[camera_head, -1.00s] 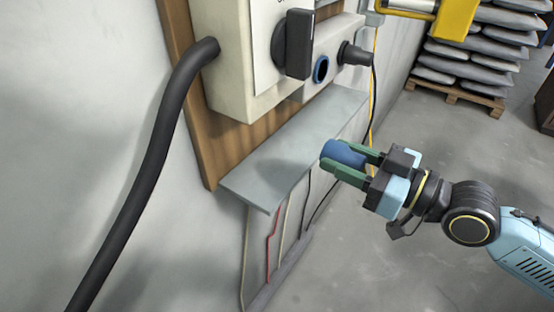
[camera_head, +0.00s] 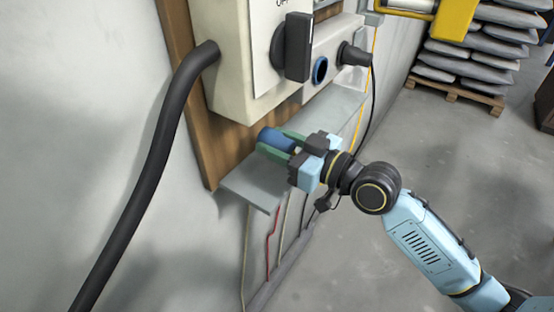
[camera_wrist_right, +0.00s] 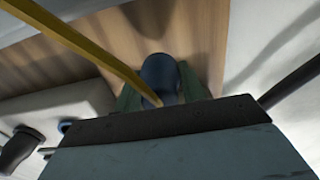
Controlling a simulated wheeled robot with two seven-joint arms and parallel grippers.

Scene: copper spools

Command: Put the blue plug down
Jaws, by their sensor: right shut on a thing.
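The blue plug (camera_head: 274,139) is between the green fingers of my right gripper (camera_head: 283,147), which is shut on it. The plug lies roughly sideways and points at the wooden backboard, over the grey shelf (camera_head: 258,184). I cannot tell whether it touches the shelf. In the right wrist view the plug (camera_wrist_right: 160,76) shows between the fingers with wood behind it. My left gripper is not in view.
Above the shelf are a switch box (camera_head: 235,70) with a black handle (camera_head: 297,46), an empty blue-rimmed socket (camera_head: 320,70) and a black plug (camera_head: 352,54) with its cable. A thick black cable (camera_head: 150,175) runs down the left. Grey sacks (camera_head: 455,65) lie on a pallet at the back right.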

